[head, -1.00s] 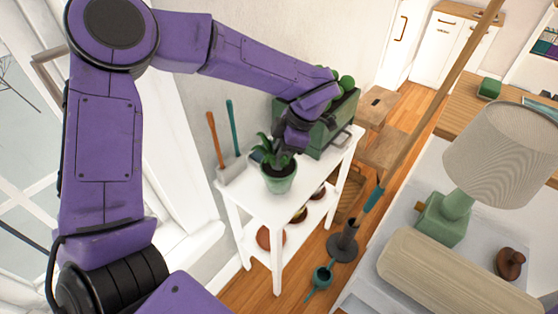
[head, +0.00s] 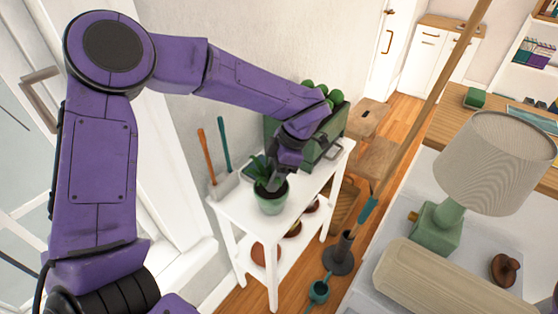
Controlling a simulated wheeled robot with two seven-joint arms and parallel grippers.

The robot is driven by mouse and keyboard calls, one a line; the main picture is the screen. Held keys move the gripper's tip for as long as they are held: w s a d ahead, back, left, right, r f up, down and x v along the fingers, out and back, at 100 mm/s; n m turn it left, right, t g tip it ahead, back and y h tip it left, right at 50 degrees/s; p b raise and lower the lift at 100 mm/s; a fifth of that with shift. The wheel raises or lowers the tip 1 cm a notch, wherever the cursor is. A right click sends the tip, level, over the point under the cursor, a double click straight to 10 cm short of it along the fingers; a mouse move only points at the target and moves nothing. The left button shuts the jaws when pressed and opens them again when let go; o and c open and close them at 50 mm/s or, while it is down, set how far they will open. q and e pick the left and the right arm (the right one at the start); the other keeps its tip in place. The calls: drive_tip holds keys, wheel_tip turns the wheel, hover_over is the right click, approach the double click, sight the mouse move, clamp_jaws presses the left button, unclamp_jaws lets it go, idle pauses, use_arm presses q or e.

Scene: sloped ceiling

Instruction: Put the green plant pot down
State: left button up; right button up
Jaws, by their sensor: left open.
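The green plant pot (head: 271,200) stands upright on the top of a white shelf table (head: 240,217), with a leafy plant (head: 263,172) in it. My left gripper (head: 281,178) is open at the pot's back right rim, just behind the leaves. Its fingertips are partly hidden by the plant, so I cannot tell whether they touch the pot. My right gripper is not in view.
A green box (head: 318,140) with round green plants stands behind the pot. Two hand tools (head: 213,160) lean at the table's left end. A lamp (head: 490,165) and a beige cushion (head: 440,275) are at the right. Free tabletop lies left of the pot.

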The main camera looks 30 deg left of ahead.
use_arm(q)
drive_tip(key=v, duration=1)
drive_tip(key=shift+d+r+p, duration=0.15)
drive_tip(key=shift+r+p, duration=0.15)
drive_tip(key=shift+r, duration=0.1)
